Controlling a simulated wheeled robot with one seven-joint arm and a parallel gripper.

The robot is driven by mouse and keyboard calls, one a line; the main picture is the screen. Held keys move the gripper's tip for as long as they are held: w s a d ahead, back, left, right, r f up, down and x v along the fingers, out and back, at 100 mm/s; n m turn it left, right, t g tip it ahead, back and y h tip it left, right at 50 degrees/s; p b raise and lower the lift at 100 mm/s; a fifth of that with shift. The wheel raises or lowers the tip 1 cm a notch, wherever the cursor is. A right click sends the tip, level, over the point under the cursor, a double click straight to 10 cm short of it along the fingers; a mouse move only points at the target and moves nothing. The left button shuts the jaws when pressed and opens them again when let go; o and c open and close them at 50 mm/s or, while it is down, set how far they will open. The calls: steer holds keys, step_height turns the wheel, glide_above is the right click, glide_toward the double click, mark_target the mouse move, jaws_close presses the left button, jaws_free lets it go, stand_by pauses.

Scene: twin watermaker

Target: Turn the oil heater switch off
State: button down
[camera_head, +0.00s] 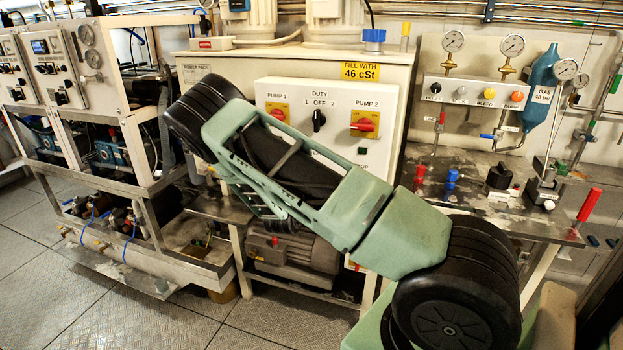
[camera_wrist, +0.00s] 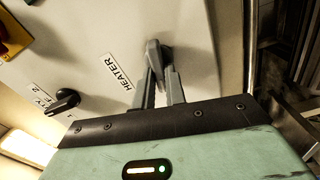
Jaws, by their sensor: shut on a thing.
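The heater switch (camera_wrist: 154,52) is a grey knob on the cream panel in the wrist view, beside a white label reading HEATER (camera_wrist: 117,72). My gripper (camera_wrist: 160,78) reaches up to it, with one grey finger on each side, and is shut on the knob. The fingers hide part of the knob, so its exact setting is hard to read. In the head view my green and black arm stretches across to the left side of the power pack cabinet (camera_head: 408,80). There my own arm hides the heater switch and my gripper.
A black duty knob (camera_head: 319,120) and red-on-yellow pump switches (camera_head: 365,124) are on the front control box (camera_head: 300,92). A bench (camera_head: 500,212) with valves is at the right. A framed machine (camera_head: 70,130) stands at the left. Open tiled floor (camera_head: 60,285) lies in front.

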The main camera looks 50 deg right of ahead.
steer(key=shift+f+n, duration=0.1)
steer(key=shift+n, duration=0.9)
steer(key=c, duration=1.4)
jaws_free()
steer(key=shift+c, duration=0.2)
steer(key=shift+a, duration=0.1)
steer(key=b+v, duration=0.2)
steer(key=v, duration=1.5)
steer(key=shift+b, duration=0.4)
steer(key=shift+a+f, duration=0.1)
steer(key=shift+a, duration=0.1)
